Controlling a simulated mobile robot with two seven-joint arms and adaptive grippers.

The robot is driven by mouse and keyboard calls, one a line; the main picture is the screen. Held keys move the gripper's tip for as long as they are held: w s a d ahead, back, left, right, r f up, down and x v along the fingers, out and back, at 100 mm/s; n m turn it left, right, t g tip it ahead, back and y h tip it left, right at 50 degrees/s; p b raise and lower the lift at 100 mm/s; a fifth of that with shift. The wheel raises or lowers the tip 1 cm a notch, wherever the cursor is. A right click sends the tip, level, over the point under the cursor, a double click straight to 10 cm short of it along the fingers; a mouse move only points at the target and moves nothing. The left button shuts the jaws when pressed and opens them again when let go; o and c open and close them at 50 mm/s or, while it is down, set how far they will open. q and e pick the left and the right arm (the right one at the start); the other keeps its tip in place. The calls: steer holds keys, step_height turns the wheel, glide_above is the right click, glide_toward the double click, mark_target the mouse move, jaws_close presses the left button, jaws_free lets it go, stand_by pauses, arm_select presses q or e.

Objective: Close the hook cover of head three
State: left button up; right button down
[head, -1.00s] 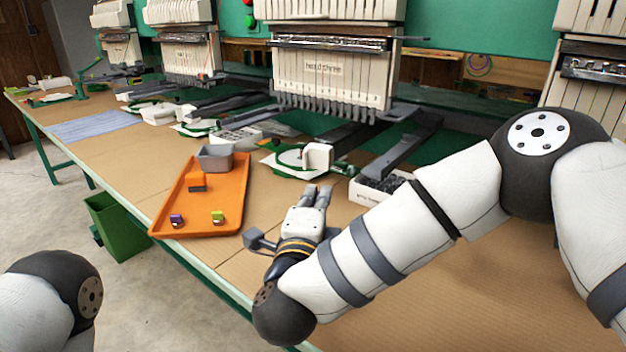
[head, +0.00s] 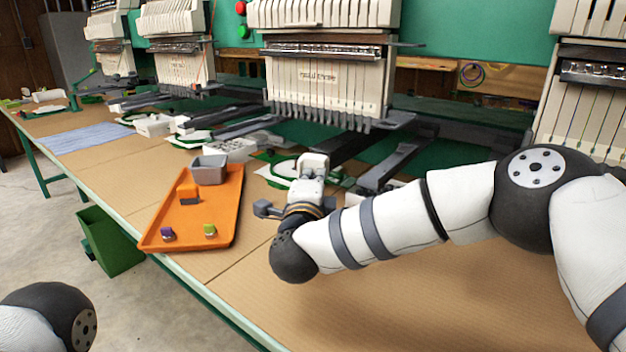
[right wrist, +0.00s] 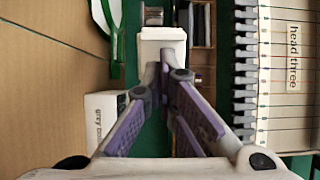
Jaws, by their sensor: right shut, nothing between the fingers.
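Head three (head: 318,80) is a cream needle head with a printed label, at upper centre in the head view. Its label side also shows in the right wrist view (right wrist: 292,75). Under it, a white block (head: 314,161), which looks like the hook cover, sits at the end of the machine arm. In the right wrist view the block (right wrist: 163,42) is just beyond my fingertips; I cannot tell whether they touch it. My right gripper (right wrist: 167,72) is shut and empty, and it (head: 312,178) partly hides the block in the head view. My left gripper is out of view.
A green hoop (head: 277,172) lies left of the block. A white bobbin box (right wrist: 103,112) stands close to my right fingers. An orange tray (head: 222,215) with a grey bin (head: 209,169) and small coloured pieces lies left. The front right table is clear.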

steer(key=shift+a, duration=0.1)
steer(key=shift+w+a+m+g+h, duration=0.3)
steer(key=shift+w+a+m+h, duration=0.45)
steer(key=shift+h, duration=0.25)
